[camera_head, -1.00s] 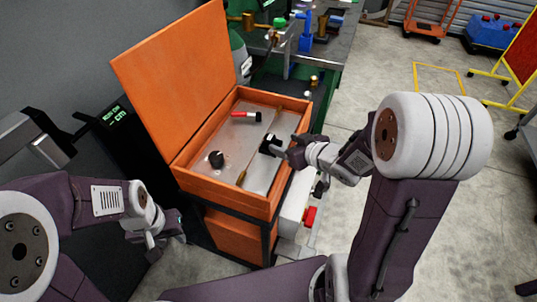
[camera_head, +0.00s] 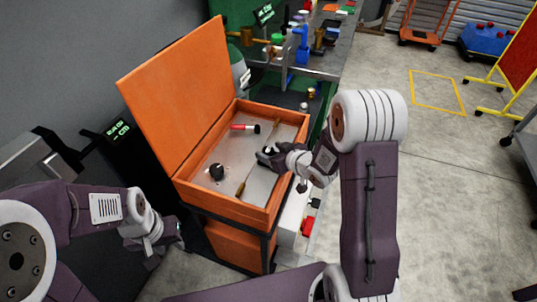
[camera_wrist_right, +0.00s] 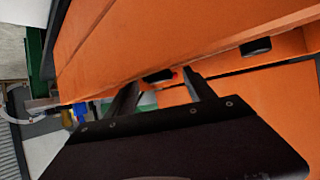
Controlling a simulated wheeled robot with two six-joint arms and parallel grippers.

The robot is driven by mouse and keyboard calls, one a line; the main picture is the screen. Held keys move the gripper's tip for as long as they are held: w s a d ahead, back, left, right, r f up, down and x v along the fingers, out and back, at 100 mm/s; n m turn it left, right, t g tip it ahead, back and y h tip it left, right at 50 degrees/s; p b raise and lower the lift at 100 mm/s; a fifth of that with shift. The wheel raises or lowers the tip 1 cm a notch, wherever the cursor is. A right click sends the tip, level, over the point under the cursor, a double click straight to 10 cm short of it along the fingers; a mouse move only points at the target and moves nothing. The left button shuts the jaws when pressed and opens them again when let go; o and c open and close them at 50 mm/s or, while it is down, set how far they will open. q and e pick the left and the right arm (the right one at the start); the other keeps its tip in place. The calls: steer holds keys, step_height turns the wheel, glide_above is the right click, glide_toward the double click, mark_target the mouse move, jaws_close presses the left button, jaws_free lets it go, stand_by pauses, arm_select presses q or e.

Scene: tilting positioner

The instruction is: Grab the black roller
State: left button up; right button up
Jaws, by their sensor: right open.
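A short black piece (camera_head: 216,172) stands at the lower left inside the open orange box in the head view. A second dark piece (camera_head: 270,150) shows near the box's middle, beside my right gripper and partly hidden by it. I cannot tell which of them is the black roller. My right gripper (camera_head: 262,158) is open and reaches over the box from the right. In the right wrist view its two fingers (camera_wrist_right: 162,92) are spread, with a small dark shape (camera_wrist_right: 158,76) beyond them. My left gripper (camera_head: 174,238) hangs outside the box at the lower left; its jaws are unclear.
The orange box (camera_head: 233,205) has a raised lid (camera_head: 175,95) at its left and back. A cluttered workbench (camera_head: 325,68) stands behind. Open floor lies to the right.

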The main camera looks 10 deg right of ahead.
mark_target(268, 149)
steer(key=shift+x, duration=1)
steer(key=shift+s, duration=0.1)
steer(key=c, duration=0.4)
steer(key=shift+r, duration=0.1)
jaws_close()
step_height(268, 149, up, 4)
steer(key=shift+d+r+p, duration=0.1)
steer(key=shift+r+p, duration=0.1)
steer(key=shift+p, duration=0.45)
steer(key=w+d+r+p, duration=0.4)
steer(key=w+d+r, duration=0.2)
steer(key=d, duration=0.4)
steer(key=shift+r, duration=0.3)
